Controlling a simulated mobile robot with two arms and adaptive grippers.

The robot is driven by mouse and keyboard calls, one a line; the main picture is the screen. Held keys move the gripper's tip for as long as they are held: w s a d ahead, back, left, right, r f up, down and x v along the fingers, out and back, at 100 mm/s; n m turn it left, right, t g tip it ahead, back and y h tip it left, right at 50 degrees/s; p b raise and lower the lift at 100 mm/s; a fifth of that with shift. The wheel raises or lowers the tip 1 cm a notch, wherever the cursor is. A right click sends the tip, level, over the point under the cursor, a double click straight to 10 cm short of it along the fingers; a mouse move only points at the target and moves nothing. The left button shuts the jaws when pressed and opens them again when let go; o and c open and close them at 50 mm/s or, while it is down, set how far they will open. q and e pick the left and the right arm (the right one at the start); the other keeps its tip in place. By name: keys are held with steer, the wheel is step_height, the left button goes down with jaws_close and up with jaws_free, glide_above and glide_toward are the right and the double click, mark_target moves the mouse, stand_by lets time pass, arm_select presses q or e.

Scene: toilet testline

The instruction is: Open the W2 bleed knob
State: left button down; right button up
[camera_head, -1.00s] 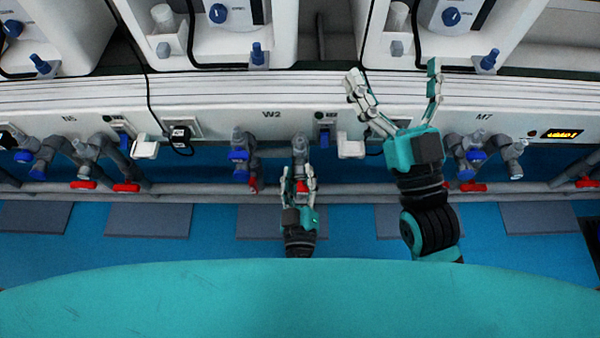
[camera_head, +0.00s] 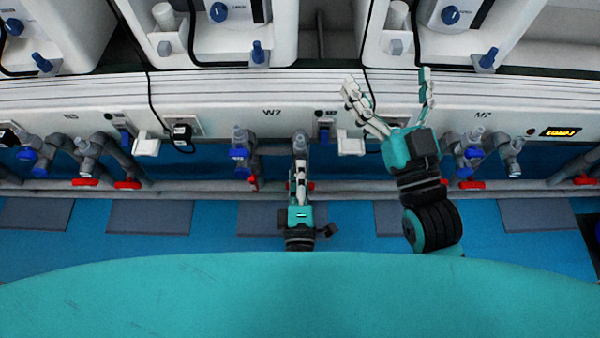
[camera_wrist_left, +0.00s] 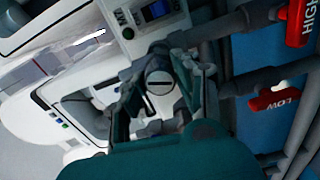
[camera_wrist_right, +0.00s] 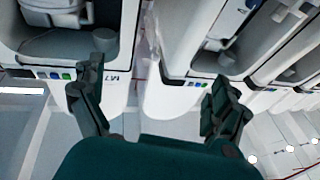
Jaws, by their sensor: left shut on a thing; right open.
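The W2 station carries its label (camera_head: 272,113) on the white panel, with grey pipe fittings below. My left gripper (camera_head: 301,168) is at the right-hand W2 fitting (camera_head: 300,143), with its fingers seen edge-on. In the left wrist view, a round grey knob with a dark slot (camera_wrist_left: 160,83) sits between the fingers of my left gripper (camera_wrist_left: 163,95), which are closed around it. Its sides are partly hidden by the fingers. My right gripper (camera_head: 389,88) is open and empty in front of the panel, right of W2; it also shows in the right wrist view (camera_wrist_right: 158,82).
Red handles marked LOW (camera_wrist_left: 273,98) and HIGH (camera_wrist_left: 297,22) are close right of my left gripper. The left W2 fitting has a blue valve (camera_head: 239,155). A grey pipe (camera_head: 350,187) runs along the front. M7 fittings (camera_head: 473,150) stand right of my right arm.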

arm_select(q)
steer(key=shift+n+b, duration=0.35)
steer(key=shift+n, duration=1.75)
arm_select(e)
steer(key=shift+s+r+t+y, duration=0.3)
steer(key=shift+r+t, duration=0.2)
steer(key=shift+r, duration=0.3)
steer(key=shift+s+r+t+y, duration=0.2)
steer(key=shift+s+r+t, duration=0.25)
steer(key=shift+r, duration=0.35)
arm_select(q)
steer(key=c, duration=1)
jaws_free()
arm_select(e)
steer(key=shift+w, duration=0.1)
arm_select(q)
steer(key=shift+o, duration=0.2)
steer(key=s, duration=1.2)
